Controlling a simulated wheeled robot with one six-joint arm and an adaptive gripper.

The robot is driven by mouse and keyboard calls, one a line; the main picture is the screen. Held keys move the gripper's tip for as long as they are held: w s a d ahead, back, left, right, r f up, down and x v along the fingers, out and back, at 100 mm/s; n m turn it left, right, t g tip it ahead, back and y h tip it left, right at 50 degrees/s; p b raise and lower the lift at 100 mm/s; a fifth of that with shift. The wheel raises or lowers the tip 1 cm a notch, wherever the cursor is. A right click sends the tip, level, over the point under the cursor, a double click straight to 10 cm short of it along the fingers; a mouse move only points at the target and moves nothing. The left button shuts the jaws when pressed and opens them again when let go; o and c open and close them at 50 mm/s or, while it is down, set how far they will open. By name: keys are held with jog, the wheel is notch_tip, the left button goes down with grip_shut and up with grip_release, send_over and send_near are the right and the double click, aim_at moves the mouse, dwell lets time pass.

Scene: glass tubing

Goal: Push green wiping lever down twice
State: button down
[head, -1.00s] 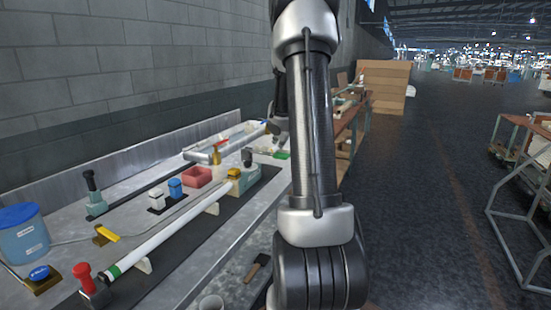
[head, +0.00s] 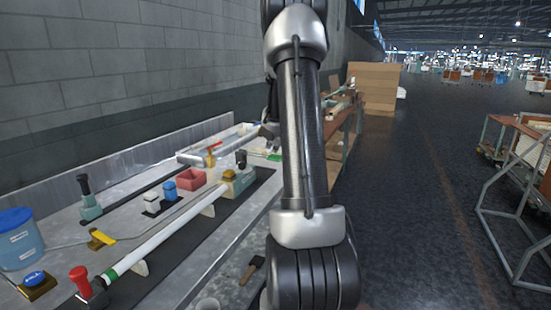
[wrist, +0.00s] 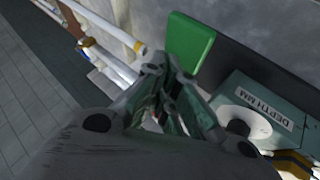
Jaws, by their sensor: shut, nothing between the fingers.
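The green wiping lever (wrist: 188,42) shows in the wrist view as a flat green paddle, just beyond my fingertips. In the head view a small green patch (head: 275,157) of it shows at the far end of the bench, beside my arm. My gripper (wrist: 168,72) is shut and empty, with its tips close to the paddle's near left edge. I cannot tell whether they touch it. In the head view my arm hides most of the gripper.
A teal box labelled "DEPTH MM" (wrist: 258,112) stands right of the gripper in the wrist view. White tubing (wrist: 112,28) runs at upper left. On the bench are a red tray (head: 192,179), a long glass tube (head: 160,235) and a blue-lidded tub (head: 20,245).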

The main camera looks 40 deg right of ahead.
jog(key=shift+f, duration=0.1)
dwell(0.6)
jog(key=shift+f, duration=0.3)
jog(key=shift+f, duration=2.35)
dwell(1.8)
jog(key=shift+r, duration=0.15)
dwell(0.4)
jog(key=shift+r, duration=2.6)
jog(key=shift+r, duration=2.5)
